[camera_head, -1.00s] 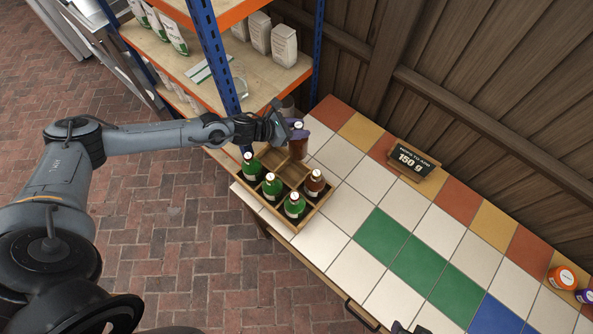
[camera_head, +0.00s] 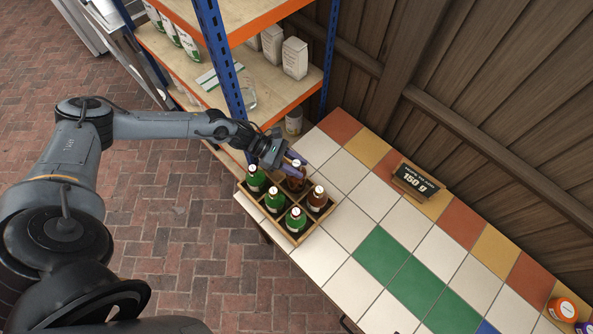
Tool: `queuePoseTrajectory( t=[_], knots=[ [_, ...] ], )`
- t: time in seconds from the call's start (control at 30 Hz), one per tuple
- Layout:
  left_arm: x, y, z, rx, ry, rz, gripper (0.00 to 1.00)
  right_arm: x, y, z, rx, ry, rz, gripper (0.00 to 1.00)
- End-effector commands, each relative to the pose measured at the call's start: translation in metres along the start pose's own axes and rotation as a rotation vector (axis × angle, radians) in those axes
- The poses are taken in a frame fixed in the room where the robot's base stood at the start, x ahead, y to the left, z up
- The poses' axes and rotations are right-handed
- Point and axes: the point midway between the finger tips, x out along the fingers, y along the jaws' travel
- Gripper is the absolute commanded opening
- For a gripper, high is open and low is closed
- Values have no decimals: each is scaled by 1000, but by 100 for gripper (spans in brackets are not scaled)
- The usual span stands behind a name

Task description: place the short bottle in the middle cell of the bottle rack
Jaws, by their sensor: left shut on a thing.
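The bottle rack (camera_head: 330,213) is a wooden crate with two rows of cells at the table's left end. It holds several bottles: green ones (camera_head: 275,201) in the near row and a brown one (camera_head: 317,199) at the right of the far row. My left gripper (camera_head: 290,167) is shut on a brown bottle (camera_head: 297,182) with a pale cap. This bottle is upright at the middle cell of the far row, low in it or just above it; its base is hidden. My right gripper is out of view.
A blue and orange shelf unit (camera_head: 223,75) with paper bags stands close behind my left arm. Orange-lidded (camera_head: 563,309) and purple jars are at the far right. The table's middle is clear.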

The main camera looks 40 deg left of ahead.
Motion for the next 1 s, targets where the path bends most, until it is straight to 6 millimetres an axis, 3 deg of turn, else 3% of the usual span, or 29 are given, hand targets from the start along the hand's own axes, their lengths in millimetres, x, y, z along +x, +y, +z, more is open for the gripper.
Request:
queuePoseTrajectory(
  t=[0.43,0.9,0.93,1.0],
  knots=[
    [20,2,-34,2,-4,3,0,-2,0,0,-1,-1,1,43],
    [23,2,-41,3,-3,3,0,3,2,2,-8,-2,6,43],
    [22,1,-41,1,0,2,41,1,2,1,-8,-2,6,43],
    [22,1,-41,1,0,2,52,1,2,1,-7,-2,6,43]
  ],
)
